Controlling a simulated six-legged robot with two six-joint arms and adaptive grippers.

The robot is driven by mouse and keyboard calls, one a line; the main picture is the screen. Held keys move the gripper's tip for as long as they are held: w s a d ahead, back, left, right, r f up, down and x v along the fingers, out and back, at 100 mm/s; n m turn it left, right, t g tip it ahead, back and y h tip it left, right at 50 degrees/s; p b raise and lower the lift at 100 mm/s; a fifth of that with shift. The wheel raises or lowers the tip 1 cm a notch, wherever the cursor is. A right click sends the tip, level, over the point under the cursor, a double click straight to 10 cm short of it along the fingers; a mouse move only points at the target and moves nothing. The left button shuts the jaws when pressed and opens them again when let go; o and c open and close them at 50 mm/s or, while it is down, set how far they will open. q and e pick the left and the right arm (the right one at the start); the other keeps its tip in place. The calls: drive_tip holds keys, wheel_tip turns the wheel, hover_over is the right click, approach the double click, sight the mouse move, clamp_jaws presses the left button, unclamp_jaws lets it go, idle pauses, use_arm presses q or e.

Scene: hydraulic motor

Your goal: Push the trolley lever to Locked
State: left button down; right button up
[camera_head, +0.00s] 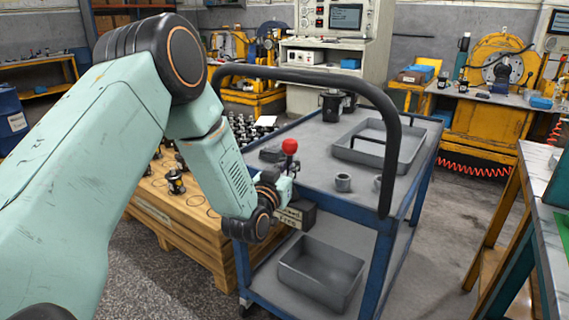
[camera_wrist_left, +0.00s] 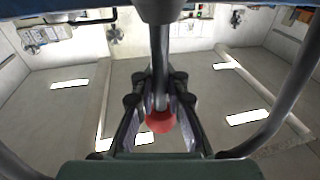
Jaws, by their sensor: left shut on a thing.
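The trolley (camera_head: 318,148) has a blue frame, grey shelves and a black tubular push handle (camera_head: 300,76). The trolley lever shows as a red ball knob (camera_head: 289,146) at the near left corner of the trolley. My left gripper (camera_head: 276,186) is at this corner, just below the knob, and shut on the lever. In the left wrist view the red knob (camera_wrist_left: 160,121) sits between the fingers, with the grey lever shaft (camera_wrist_left: 160,70) running up the middle. A small pale label plate (camera_head: 289,216) lies beside the gripper; its wording is too small to read surely. My right gripper is out of view.
The trolley top holds a grey tray (camera_head: 378,150), a dark cylinder (camera_head: 331,105) and small metal rings (camera_head: 343,182). A grey bin (camera_head: 320,272) sits on the lower shelf. A wooden pallet (camera_head: 160,215) with parts stands at the left, a workbench (camera_head: 545,190) at the right.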

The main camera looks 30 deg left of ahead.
use_arm(q)
drive_tip(key=d+m, duration=0.1)
drive_tip(key=m, duration=0.1)
drive_tip(key=d+m, duration=0.1)
drive_tip(key=shift+d+f+m+t+h+p, duration=0.15)
drive_tip(key=shift+d+m+t+h+p, duration=0.15)
drive_tip(key=shift+m+t, duration=0.1)
drive_tip(key=shift+d+f+m+h, duration=0.25)
drive_tip(key=shift+d+m+h, duration=0.25)
drive_tip(key=shift+m, duration=0.6)
drive_tip(key=shift+d+f, duration=0.1)
drive_tip(key=c, duration=1.4)
unclamp_jaws()
drive_tip(key=shift+o, duration=0.2)
drive_tip(key=shift+s, duration=0.1)
drive_tip(key=s+f, duration=0.2)
drive_tip(key=s, duration=0.9)
drive_tip(key=shift+s+d, duration=0.3)
drive_tip(key=shift+s, duration=0.1)
